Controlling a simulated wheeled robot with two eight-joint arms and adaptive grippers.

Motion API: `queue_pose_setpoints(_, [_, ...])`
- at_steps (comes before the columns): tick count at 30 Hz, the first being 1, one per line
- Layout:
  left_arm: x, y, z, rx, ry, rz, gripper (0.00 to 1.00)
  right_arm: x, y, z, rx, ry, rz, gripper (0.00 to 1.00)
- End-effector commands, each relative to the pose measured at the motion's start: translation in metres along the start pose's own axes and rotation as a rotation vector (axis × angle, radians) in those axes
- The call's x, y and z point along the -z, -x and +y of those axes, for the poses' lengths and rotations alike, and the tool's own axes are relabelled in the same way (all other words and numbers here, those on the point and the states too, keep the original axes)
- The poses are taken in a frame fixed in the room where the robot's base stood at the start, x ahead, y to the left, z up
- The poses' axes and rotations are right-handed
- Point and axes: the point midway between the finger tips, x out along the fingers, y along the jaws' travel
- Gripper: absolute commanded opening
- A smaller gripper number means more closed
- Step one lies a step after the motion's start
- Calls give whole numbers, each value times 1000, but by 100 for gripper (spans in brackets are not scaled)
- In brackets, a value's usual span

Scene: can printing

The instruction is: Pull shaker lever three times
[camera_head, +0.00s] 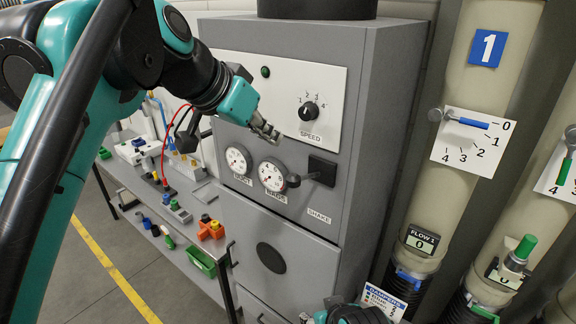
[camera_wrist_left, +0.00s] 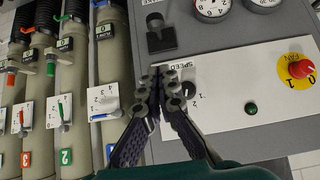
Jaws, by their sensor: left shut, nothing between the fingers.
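The shaker lever (camera_head: 293,181) is a black handle on a black plate (camera_head: 323,170) above the SHAKE label, on the front of the grey machine (camera_head: 385,100). It also shows near the top of the left wrist view (camera_wrist_left: 158,33). My left gripper (camera_head: 265,131) is shut and empty. It is in front of the white SPEED panel, above and to the left of the lever, not touching it. In the left wrist view its fingertips (camera_wrist_left: 158,78) meet below the lever. Part of my right arm shows at the bottom edge in the head view; its fingers are not clear.
A SPEED knob (camera_head: 309,111) and two round gauges (camera_head: 238,160) are close to the lever. Large pipes with numbered valve dials (camera_head: 474,142) stand to the right. A low shelf (camera_head: 135,180) with small parts is at the left.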

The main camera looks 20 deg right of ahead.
Motion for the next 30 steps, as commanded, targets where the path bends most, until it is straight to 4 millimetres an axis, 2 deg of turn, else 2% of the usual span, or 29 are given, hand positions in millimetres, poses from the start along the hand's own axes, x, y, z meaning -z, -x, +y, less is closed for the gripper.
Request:
queue_pose_setpoints(9, [1,-68,1,-1,-1,0,0,7,9,0,0,0,0,53])
queue_pose_setpoints(12, [-4,-84,0,1,-1,0,0,8,12,0,0,0,0,53])
queue_pose_setpoints(21, [-27,-105,0,0,0,-1,0,11,16,0,0,0,0,53])
queue_pose_setpoints(30, [-29,-107,0,0,0,-1,0,11,16,0,0,0,0,53])
